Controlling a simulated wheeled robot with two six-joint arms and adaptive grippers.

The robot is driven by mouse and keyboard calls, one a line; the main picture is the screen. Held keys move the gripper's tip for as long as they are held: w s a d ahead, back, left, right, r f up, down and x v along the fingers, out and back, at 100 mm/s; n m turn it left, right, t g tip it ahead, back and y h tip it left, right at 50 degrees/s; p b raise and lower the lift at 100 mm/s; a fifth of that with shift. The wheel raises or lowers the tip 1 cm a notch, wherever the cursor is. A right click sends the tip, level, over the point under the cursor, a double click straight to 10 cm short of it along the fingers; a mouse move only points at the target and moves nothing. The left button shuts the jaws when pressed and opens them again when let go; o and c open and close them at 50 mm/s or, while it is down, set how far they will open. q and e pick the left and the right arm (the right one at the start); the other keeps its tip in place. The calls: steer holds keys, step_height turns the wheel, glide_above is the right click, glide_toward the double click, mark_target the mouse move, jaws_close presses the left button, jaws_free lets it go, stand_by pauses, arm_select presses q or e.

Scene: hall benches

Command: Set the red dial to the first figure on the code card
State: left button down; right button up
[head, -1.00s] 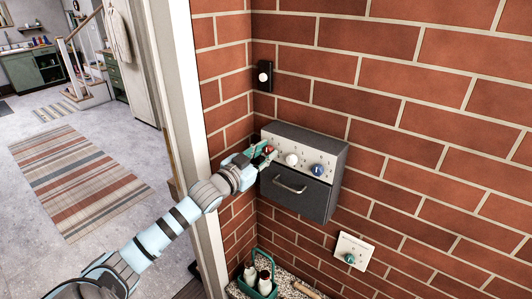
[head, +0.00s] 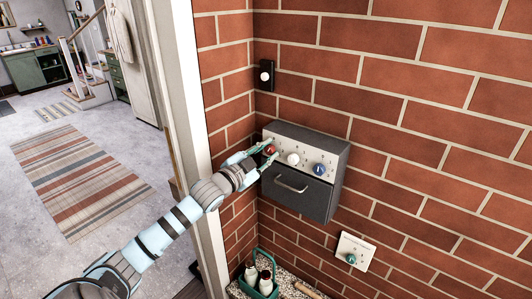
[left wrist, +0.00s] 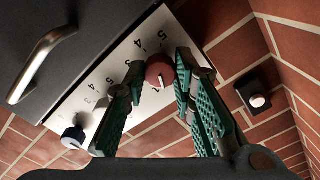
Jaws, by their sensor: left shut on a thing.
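The red dial (head: 270,149) is the leftmost of three dials on the pale face of a dark box (head: 335,160) on the brick wall. My left gripper (head: 266,150) reaches it from the left and is shut on it. In the left wrist view, the red dial (left wrist: 159,72) sits between the two teal fingers (left wrist: 160,70). A white pointer mark shows on it. Figures such as 5 and 4 are printed around the dials; the fingers hide part of the scale, and I cannot tell the red dial's setting. I see no code card. My right gripper is out of view.
A white dial (head: 293,159) and a blue dial (head: 319,170) are beside the red one, above a metal handle (head: 291,184). A black wall fitting (head: 266,77) is above, a plate with a teal knob (head: 356,250) below. A teal caddy (head: 263,287) holds bottles. A door frame is at left.

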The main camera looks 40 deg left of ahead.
arm_select(q)
steer(key=shift+r+m, duration=0.15)
steer(key=shift+m, duration=1.75)
steer(key=shift+r, duration=0.1)
steer(key=c, duration=1.5)
jaws_free()
steer(key=shift+o, duration=0.8)
steer(key=shift+w+a+f, duration=0.1)
steer(key=shift+f, duration=0.1)
step_height(320, 180, up, 10)
steer(key=shift+r, duration=0.15)
